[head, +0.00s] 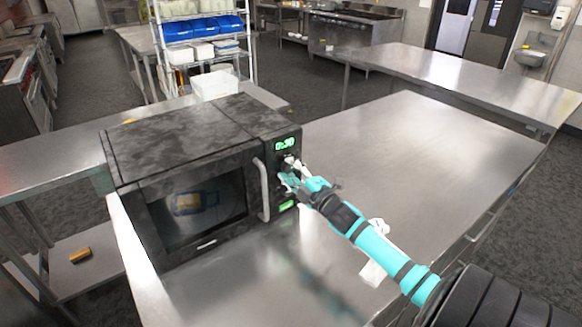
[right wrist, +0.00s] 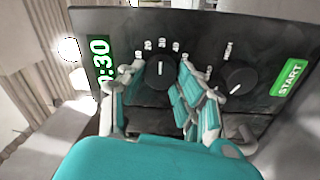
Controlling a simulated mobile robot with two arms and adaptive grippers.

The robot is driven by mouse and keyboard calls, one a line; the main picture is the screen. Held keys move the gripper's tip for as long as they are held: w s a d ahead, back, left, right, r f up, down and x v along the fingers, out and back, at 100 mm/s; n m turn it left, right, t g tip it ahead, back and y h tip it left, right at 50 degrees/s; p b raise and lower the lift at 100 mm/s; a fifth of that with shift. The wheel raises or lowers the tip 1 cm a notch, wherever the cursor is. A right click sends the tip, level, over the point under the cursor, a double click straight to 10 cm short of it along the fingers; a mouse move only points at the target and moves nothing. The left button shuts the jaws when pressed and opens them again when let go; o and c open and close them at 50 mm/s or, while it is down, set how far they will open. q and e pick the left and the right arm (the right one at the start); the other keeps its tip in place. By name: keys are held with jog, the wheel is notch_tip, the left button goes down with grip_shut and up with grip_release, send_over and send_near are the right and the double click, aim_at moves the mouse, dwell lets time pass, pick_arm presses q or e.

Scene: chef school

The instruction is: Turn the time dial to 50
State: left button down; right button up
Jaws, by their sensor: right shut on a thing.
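The black, speckled microwave (head: 190,142) stands on a steel table with its door shut. Its green display (head: 285,143) reads 0:30; it also shows in the right wrist view (right wrist: 101,62). The black time dial (right wrist: 160,72) sits between the fingers of my right gripper (right wrist: 153,98), with small white numbers around it. My right gripper (head: 288,170) reaches the control panel from the right and is shut on the time dial. The fingers hide part of the dial and its marks. My left gripper is not in view.
A second black dial (right wrist: 237,77) and the green START button (right wrist: 290,78) lie beside the time dial. The door handle (head: 262,190) is just left of the panel. A white object (head: 375,262) lies on the table under my arm. The table's right side is clear.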

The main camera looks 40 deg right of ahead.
jog(key=m+p, duration=0.1)
jog(key=m, duration=0.2)
jog(key=m+p, duration=0.2)
jog(key=m, duration=0.1)
jog(key=shift+r+m+h, duration=0.2)
jog(key=shift+m+h, duration=0.1)
jog(key=shift+m, duration=0.1)
jog(key=m+p, duration=0.1)
jog(key=m, duration=0.2)
jog(key=shift+f+m+p, duration=0.1)
jog(key=shift+m+p, duration=0.55)
jog(key=shift+m, duration=0.65)
jog(key=shift+f, duration=0.1)
jog(key=o, duration=1.1)
jog(key=shift+d, duration=0.1)
jog(key=shift+o, duration=0.2)
